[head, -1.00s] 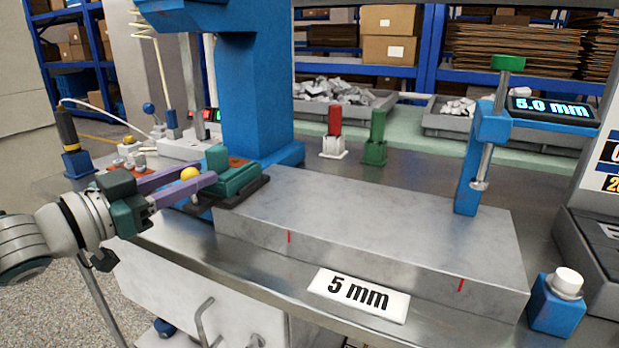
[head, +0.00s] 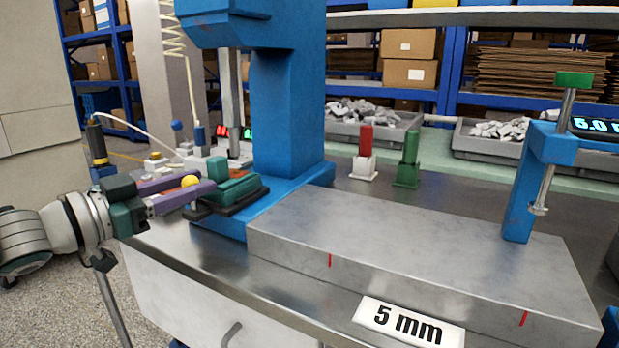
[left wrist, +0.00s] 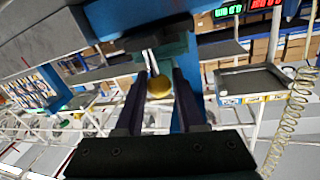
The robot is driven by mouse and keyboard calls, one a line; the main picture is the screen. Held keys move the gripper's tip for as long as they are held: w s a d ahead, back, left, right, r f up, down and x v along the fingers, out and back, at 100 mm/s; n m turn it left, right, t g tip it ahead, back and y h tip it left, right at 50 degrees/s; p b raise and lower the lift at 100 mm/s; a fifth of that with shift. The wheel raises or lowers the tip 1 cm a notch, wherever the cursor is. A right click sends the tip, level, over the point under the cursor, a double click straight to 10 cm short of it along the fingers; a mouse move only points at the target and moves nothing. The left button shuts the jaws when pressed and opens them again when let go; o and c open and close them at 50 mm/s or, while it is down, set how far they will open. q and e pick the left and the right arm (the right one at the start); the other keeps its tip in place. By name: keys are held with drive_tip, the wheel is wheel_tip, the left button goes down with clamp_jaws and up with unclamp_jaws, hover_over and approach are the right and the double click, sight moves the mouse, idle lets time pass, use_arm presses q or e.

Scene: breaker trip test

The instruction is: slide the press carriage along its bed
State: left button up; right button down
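The press carriage (head: 236,189) is a green block on a dark plate. It sits on the blue press base, left of the grey steel bed (head: 410,255) with red marks. A yellow ball knob (head: 190,181) sticks out from its left side. My left gripper (head: 190,188) has its purple fingers on both sides of this knob. My right gripper is not in view.
The blue press column (head: 285,120) rises behind the carriage. A blue clamp post (head: 521,195) stands at the bed's right end. Red (head: 365,150) and green (head: 408,160) upright pieces stand behind the bed. A "5 mm" label (head: 407,323) is at the front.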

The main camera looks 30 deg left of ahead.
use_arm(q)
drive_tip(key=o, duration=0.4)
drive_tip(key=shift+a, duration=0.25)
drive_tip(key=shift+d, duration=0.1)
drive_tip(key=shift+s, duration=0.25)
drive_tip(key=p+v, duration=0.2)
drive_tip(key=v, duration=0.7)
drive_tip(key=shift+s, duration=0.25)
